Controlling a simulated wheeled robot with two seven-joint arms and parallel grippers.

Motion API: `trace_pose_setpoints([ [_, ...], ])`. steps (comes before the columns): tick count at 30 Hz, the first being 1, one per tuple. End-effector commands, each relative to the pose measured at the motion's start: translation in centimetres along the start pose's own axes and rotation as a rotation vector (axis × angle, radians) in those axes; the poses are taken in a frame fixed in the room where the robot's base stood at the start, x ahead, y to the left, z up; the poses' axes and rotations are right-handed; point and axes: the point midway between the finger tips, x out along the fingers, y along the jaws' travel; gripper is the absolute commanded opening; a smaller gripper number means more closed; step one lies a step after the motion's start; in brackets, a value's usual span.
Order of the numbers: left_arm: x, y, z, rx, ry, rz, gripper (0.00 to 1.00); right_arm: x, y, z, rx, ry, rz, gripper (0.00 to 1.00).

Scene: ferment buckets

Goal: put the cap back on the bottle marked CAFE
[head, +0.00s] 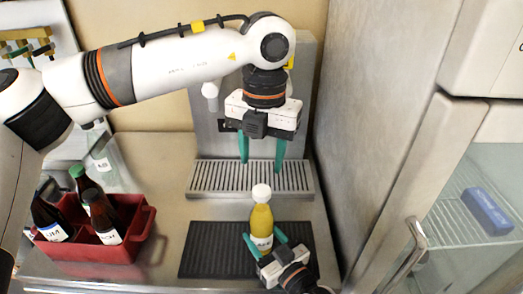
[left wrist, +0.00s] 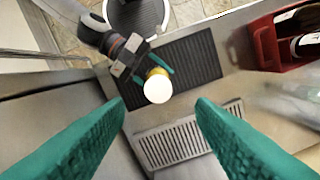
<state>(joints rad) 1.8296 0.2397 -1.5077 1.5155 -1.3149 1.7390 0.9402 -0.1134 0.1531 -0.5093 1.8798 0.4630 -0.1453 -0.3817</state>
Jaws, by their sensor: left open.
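A bottle of yellow liquid (head: 261,221) stands upright at the black ribbed mat; its label is too small to read surely. A white cap (head: 261,192) sits on its top, and in the left wrist view the cap (left wrist: 158,88) shows from above. Whether it is fully seated I cannot tell. My right gripper (head: 265,243) has its teal fingers on both sides of the bottle and appears closed around its body. My left gripper (head: 261,170) is open and empty, fingers down, above and behind the bottle, near the drip grate.
A metal drip grate (head: 250,180) lies behind the black mat (head: 205,250). A red crate (head: 105,252) with several dark bottles stands at left. A clear glass bottle (head: 101,160) is behind it. A fridge with a glass door (head: 460,215) bounds the right side.

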Motion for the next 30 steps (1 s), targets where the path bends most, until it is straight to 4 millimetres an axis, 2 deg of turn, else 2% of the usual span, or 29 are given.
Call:
trace_pose_setpoints([
  [3, -0.2, 0.0, 0.1, -0.173, 0.014, 0.012, 0.5, 0.0, 0.0, -0.1, 0.0, 0.002, 0.0, 0.0],
  [9, -0.3, 0.0, 0.1, -0.336, 0.023, 0.024, 0.5, 0.0, 0.0, -0.1, 0.0, 0.002, 0.0, 0.0],
  [23, -0.1, 0.0, 0.1, -0.363, 0.023, 0.025, 0.5, 0.0, 0.0, -0.1, 0.0, 0.002, 0.0, 0.0],
  [30, 3.0, 0.1, 0.1, -0.362, 0.02, 0.025, 0.5, 0.0, 0.0, -0.1, 0.0, 0.002, 0.0, 0.0],
])
